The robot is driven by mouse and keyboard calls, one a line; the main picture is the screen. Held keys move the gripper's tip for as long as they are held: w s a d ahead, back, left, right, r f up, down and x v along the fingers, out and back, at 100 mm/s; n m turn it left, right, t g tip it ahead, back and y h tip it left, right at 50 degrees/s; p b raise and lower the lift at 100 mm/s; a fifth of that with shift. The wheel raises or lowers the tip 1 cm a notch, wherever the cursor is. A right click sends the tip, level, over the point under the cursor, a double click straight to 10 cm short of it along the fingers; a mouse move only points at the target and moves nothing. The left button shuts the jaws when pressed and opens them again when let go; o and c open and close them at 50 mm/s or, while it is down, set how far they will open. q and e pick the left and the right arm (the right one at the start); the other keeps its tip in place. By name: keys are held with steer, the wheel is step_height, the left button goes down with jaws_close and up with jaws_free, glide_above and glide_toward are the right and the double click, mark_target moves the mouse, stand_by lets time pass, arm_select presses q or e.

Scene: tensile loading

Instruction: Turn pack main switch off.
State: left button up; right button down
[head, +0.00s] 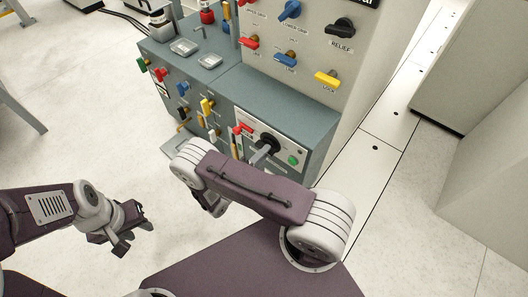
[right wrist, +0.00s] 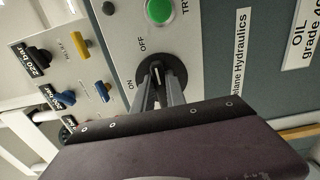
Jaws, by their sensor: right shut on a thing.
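The main switch is a round black rotary knob on a light panel on the front of the teal cabinet, in the head view (head: 265,139) and in the right wrist view (right wrist: 154,70). Its ON and OFF labels show beside it in the right wrist view. My right gripper (right wrist: 161,93) is shut on the knob, its grey fingers on either side of the grip; it also shows in the head view (head: 260,152). The fingers partly hide the knob, and I cannot tell exactly which label it points to. My left gripper (head: 131,228) is open and empty over the floor at left.
A green button (right wrist: 158,11) sits beside the switch. Several coloured valve handles, among them a yellow one (head: 207,106), stick out of the cabinet front left of it. A taller grey panel (head: 310,50) with more handles rises behind.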

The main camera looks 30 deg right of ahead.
stand_by(0.6)
steer(key=c, duration=1.4)
jaws_free()
steer(key=shift+o, duration=0.2)
steer(key=p+v, duration=0.2)
steer(key=v, duration=0.7)
